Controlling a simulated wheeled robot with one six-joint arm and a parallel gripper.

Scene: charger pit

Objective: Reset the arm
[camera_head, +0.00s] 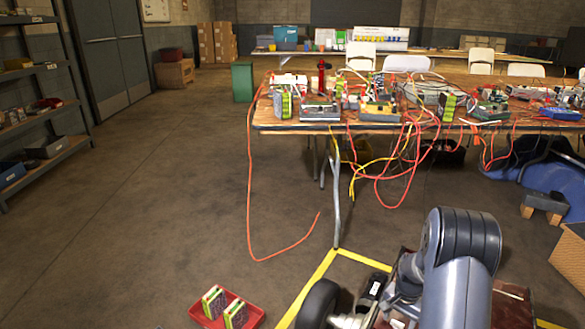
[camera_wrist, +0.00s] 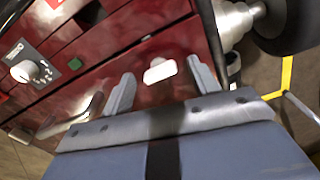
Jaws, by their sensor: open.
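My arm (camera_head: 462,250) stands at the lower right of the head view, with its rounded grey joint uppermost and a link running down out of the frame. My gripper is hidden in the head view. In the wrist view my gripper (camera_wrist: 162,88) is open, its two grey fingers apart with nothing between them. Behind the fingers is a dark red surface (camera_wrist: 130,48) with a white rounded patch (camera_wrist: 160,70). I cannot tell whether the fingers touch it.
A red tray (camera_head: 251,317) with two green-and-white packs lies on the floor. Yellow tape (camera_head: 318,275) marks the floor nearby. A table (camera_head: 290,127) crowded with chargers and cables stands ahead, an orange cable (camera_head: 250,200) hanging to the floor. Floor at left is clear.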

